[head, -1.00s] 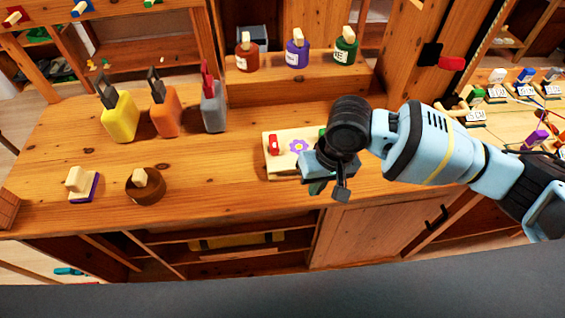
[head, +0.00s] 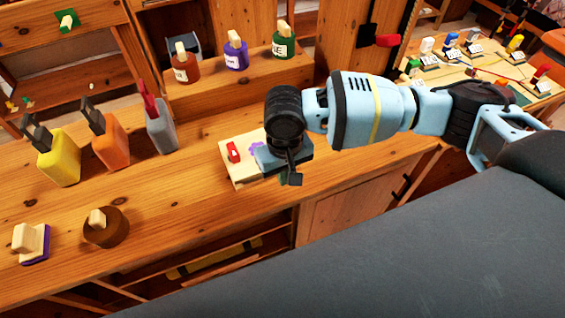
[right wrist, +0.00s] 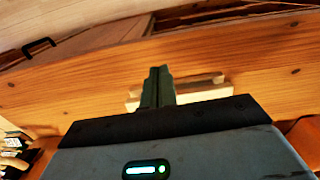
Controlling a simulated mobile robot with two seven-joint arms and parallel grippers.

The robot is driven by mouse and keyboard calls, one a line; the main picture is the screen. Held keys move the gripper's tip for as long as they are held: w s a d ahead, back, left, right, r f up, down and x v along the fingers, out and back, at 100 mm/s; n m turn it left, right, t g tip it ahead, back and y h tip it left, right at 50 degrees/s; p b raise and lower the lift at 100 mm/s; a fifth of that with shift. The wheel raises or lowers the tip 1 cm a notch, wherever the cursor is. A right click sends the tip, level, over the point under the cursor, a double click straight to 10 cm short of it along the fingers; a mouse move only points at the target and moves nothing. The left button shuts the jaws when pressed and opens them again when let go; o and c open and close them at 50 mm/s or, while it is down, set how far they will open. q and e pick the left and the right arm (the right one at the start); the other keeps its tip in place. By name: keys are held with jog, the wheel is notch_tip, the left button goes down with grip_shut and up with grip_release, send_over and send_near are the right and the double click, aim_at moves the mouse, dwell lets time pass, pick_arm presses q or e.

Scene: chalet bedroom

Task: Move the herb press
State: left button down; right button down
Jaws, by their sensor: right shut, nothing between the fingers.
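The herb press looks to be the pale wooden board (head: 242,172) with a red part and a purple flower on top, lying on the wooden bench. My right gripper (head: 290,178) is over its right side and hides that part of it. In the right wrist view the gripper's dark fingers (right wrist: 158,87) are together with nothing between them. A pale wooden piece (right wrist: 205,94), probably the press, shows just behind them; I cannot tell whether they touch it. My left gripper is not in view.
Yellow (head: 55,160), orange (head: 112,142) and grey (head: 160,130) bottles stand left on the bench (head: 170,215). Labelled jars (head: 236,55) stand on a raised shelf behind. Bench between is clear.

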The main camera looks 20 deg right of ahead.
notch_tip(320, 180, down, 4)
jog(key=shift+r, duration=0.15)
jog(key=w, duration=0.2)
jog(key=shift+w+a+f+b, duration=0.15)
jog(key=shift+w+f+b, duration=0.15)
jog(key=shift+w+b, duration=0.1)
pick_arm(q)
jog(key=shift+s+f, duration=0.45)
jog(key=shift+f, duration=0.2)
pick_arm(e)
jog(key=shift+w, duration=0.6)
jog(key=shift+r, duration=0.1)
